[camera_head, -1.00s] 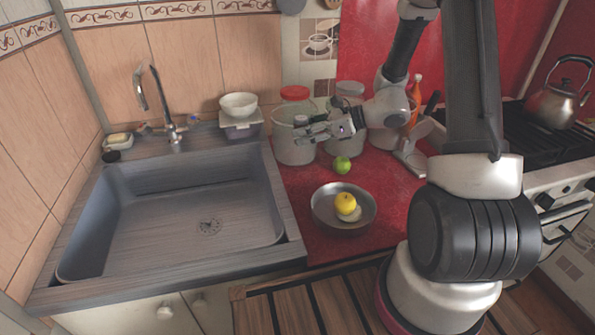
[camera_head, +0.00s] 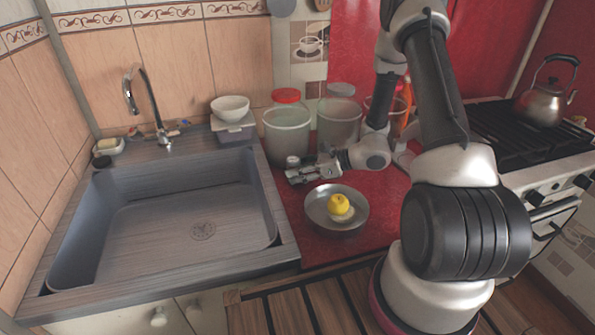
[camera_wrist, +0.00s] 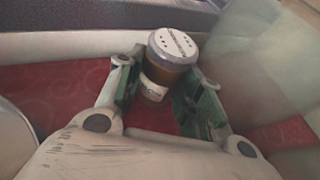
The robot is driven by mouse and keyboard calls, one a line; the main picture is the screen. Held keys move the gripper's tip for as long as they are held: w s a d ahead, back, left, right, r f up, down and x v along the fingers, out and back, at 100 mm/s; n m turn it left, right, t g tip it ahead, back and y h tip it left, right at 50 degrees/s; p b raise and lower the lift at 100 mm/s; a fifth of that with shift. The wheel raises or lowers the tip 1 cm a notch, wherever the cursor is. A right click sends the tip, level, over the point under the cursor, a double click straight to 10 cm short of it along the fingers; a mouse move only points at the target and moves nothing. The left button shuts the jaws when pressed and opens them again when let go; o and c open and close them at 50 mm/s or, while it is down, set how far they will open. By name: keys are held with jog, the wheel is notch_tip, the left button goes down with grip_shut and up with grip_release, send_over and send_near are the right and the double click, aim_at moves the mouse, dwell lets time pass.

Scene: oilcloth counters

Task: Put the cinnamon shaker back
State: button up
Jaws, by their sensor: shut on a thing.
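The cinnamon shaker (camera_wrist: 156,83) shows in the wrist view as a small brown jar with a pale label and a white perforated lid. My gripper (camera_wrist: 155,97) is shut on it, with a green-lined finger on each side. In the head view my gripper (camera_head: 300,174) is low over the red counter, between the sink edge and the metal bowl. Only the shaker's pale lid (camera_head: 292,160) shows there, just behind the fingers. I cannot tell whether its base touches the counter.
A red-lidded jar (camera_head: 287,130) and a grey-lidded jar (camera_head: 338,118) stand behind my gripper. A metal bowl (camera_head: 337,222) with a yellow fruit (camera_head: 340,204) is in front. The sink (camera_head: 165,215) is left, the stove (camera_head: 500,130) right.

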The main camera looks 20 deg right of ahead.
jog(key=shift+f, duration=0.1)
jog(key=o, duration=1)
jog(key=shift+o, duration=0.2)
